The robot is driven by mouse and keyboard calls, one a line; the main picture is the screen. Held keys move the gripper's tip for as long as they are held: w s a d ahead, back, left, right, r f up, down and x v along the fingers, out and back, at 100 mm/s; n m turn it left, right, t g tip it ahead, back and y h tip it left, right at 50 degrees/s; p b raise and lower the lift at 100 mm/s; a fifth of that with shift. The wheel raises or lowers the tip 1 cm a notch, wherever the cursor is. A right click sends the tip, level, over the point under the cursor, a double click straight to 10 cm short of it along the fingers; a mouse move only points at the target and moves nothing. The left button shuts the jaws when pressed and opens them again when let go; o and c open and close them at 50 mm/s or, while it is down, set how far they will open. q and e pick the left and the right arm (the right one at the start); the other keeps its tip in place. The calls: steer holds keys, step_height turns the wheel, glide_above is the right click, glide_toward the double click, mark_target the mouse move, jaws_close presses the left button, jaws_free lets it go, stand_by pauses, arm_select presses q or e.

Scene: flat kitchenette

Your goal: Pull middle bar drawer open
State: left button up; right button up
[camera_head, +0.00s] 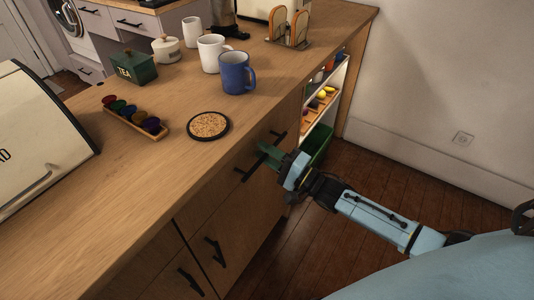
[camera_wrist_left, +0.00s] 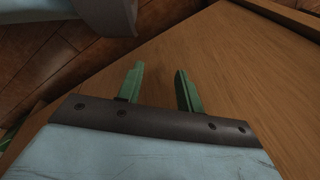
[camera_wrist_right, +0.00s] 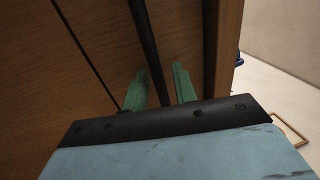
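The wooden bar front shows a drawer (camera_head: 228,190) under the counter edge, with a long dark bar handle (camera_head: 247,173) partly hidden by my right gripper. My right gripper (camera_head: 268,156) is at the middle of this handle. In the right wrist view, the dark handle (camera_wrist_right: 146,40) runs between the two green fingers of my right gripper (camera_wrist_right: 160,88). The fingers are apart, with small gaps showing beside the bar. The drawer looks shut. My left gripper (camera_wrist_left: 159,85) is open and empty over a wooden surface (camera_wrist_left: 235,65); it is not in the head view.
Lower dark handles (camera_head: 215,252) sit on the front below. The counter holds a blue mug (camera_head: 236,76), a round coaster (camera_head: 208,125) and a tray of capsules (camera_head: 135,120). Open shelves (camera_head: 322,100) are at the bar's far end. Wooden floor (camera_head: 300,245) is clear in front.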

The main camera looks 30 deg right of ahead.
jaws_close()
steer(key=shift+s+d, duration=0.1)
